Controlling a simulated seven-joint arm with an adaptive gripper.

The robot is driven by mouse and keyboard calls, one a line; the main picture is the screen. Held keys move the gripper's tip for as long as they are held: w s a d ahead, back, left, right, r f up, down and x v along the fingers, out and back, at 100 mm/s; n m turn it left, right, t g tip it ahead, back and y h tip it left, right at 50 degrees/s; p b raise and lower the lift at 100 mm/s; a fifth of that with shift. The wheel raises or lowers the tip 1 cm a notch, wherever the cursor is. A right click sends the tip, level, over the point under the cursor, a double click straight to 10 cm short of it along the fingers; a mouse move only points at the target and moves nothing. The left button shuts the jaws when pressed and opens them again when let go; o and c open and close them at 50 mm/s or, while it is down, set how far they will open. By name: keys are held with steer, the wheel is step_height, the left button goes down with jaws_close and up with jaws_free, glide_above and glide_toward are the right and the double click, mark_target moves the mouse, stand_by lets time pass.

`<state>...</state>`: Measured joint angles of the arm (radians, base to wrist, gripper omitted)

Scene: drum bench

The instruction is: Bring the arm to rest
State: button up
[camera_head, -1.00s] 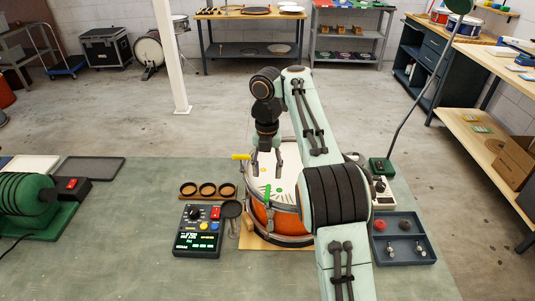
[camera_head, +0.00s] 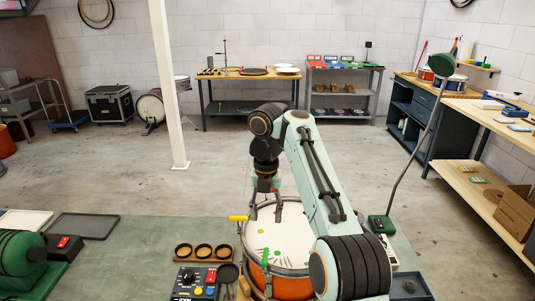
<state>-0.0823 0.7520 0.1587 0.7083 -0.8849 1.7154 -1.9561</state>
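My arm reaches out over the drum from the lower right, bent with its wrist pointing down. My gripper (camera_head: 266,213) is open and empty, its two fingers apart above the far part of the white drumhead (camera_head: 295,238). The gap between fingertips and drumhead is hard to judge. The drum has an orange shell (camera_head: 290,289) and metal hoop; my arm hides its right side. A yellow-handled piece (camera_head: 238,218) sits at the left rim and a green one (camera_head: 265,257) at the near left rim. Small coloured marks show on the drumhead.
A control box (camera_head: 194,285), a holder with three round cups (camera_head: 203,253) and a dark round-headed tool (camera_head: 228,273) lie left of the drum. A green machine (camera_head: 20,250) stands far left. A lamp (camera_head: 380,223) and a tray (camera_head: 410,287) are right. Floor behind is open.

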steer(key=s+d+r+m+t, duration=0.2)
steer(key=s+d+r, duration=0.1)
steer(key=s+r, duration=0.65)
steer(key=s+d+m, duration=0.3)
steer(key=s+m, duration=0.5)
steer(key=s, duration=0.3)
steer(key=s+d+f+m+g, duration=0.1)
steer(key=s+f+m, duration=0.5)
steer(key=m, duration=0.5)
steer(key=s+d+f+m+g, duration=0.1)
steer(key=s+d+f+m, duration=0.1)
steer(key=s+f+m, duration=0.4)
steer(key=shift+s+f+m+y, duration=0.25)
steer(key=shift+f+m+y, duration=0.15)
steer(key=shift+f+m, duration=2.55)
steer(key=shift+r+m, duration=0.25)
steer(key=shift+r, duration=0.05)
